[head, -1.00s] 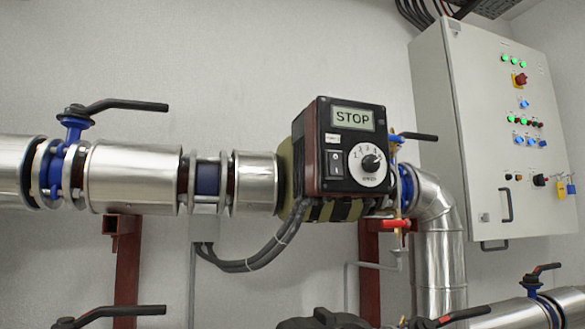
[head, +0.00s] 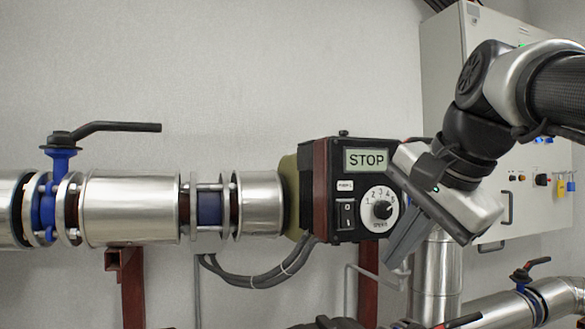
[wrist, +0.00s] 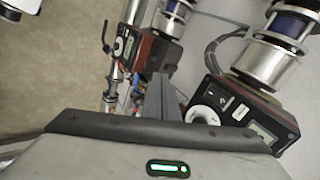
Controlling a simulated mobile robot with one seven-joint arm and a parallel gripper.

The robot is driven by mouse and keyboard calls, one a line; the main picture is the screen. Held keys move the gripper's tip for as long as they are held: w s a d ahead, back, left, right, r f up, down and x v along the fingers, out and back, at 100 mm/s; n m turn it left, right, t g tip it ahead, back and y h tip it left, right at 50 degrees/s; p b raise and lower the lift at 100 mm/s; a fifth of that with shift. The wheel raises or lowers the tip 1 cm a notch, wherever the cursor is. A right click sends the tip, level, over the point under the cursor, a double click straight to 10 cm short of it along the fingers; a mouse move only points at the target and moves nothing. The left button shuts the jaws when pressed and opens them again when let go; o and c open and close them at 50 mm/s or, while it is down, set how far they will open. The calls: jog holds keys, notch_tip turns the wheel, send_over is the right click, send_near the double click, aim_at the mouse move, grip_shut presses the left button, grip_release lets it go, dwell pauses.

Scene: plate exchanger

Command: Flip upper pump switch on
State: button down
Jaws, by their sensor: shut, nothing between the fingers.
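The upper pump's control box (head: 335,165) is dark red and black, and its display (head: 367,160) reads STOP. Its black rocker switch (head: 346,213) is at the lower left of the face, beside a white speed dial (head: 379,209). My gripper (head: 392,262) is shut and empty, pointing down and left, just right of and below the dial. It appears apart from the switch. In the wrist view, the gray fingers (wrist: 157,88) stand between two pump boxes. The switch (wrist: 213,100) shows on the right-hand box (wrist: 285,120).
Silver pipe (head: 130,205) with a blue valve and black handle (head: 118,127) runs left of the pump. A light gray cabinet (head: 440,85) stands behind my arm. Another pump box (wrist: 150,50) shows in the wrist view.

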notch_tip(320, 180, up, 12)
jog(key=w+m+p, duration=0.2)
jog(key=p, duration=0.1)
jog(key=shift+d+f+m+t, duration=0.2)
jog(key=shift+d+m+t, duration=0.15)
jog(key=shift+m+t, duration=0.05)
jog(key=shift+w, duration=0.1)
send_near(349, 228)
notch_tip(349, 228, down, 4)
jog(key=shift+w+a, duration=0.2)
jog(key=shift+w, duration=0.75)
jog(key=shift+w+a, duration=0.25)
jog(key=shift+w, duration=0.65)
